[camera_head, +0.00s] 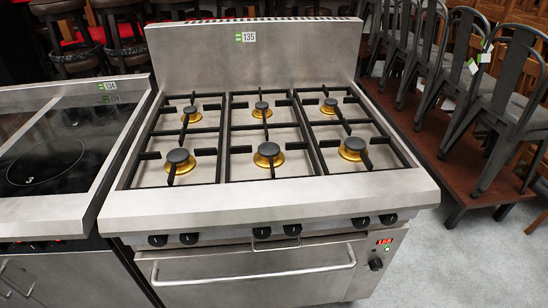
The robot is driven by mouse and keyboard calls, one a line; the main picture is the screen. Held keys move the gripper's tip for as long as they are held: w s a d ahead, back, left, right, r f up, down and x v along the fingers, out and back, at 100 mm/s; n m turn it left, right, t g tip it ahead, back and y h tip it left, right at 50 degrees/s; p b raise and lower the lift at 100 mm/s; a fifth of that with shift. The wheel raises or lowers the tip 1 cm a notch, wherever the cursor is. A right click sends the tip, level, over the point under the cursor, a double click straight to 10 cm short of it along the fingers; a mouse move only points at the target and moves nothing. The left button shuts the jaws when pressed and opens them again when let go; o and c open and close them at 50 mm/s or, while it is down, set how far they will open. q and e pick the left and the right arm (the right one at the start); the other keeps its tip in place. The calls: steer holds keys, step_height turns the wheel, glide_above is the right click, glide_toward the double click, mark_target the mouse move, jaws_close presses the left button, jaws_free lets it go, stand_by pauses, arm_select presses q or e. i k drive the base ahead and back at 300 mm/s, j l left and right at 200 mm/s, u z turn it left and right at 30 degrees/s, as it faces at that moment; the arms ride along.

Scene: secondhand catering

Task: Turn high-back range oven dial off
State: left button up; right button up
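The high-back range (250,200) fills the middle of the head view, with a tall steel back panel (290,58) tagged 135. Below its front edge is a row of black burner knobs, at the left (158,240), middle (292,229) and right (388,219). The oven dial (376,264) is a single black knob on the lower right front panel, beside the oven door. The dial's pointer setting is too small to read. Neither gripper is in view.
The oven door (250,275) is closed, with a long bar handle (255,274). An induction cooktop unit (60,150) stands close on the left. Metal chairs (510,100) stand on a brown platform (440,150) at right. Grey floor (470,260) is clear at lower right.

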mark_target(376, 265)
steer(key=i+j+z, duration=0.1)
steer(key=i+j, duration=0.6)
steer(key=k+l+z, duration=0.1)
steer(key=z, duration=0.25)
steer(key=l+z, duration=0.65)
steer(key=k+j, duration=0.05)
steer(key=j, duration=0.05)
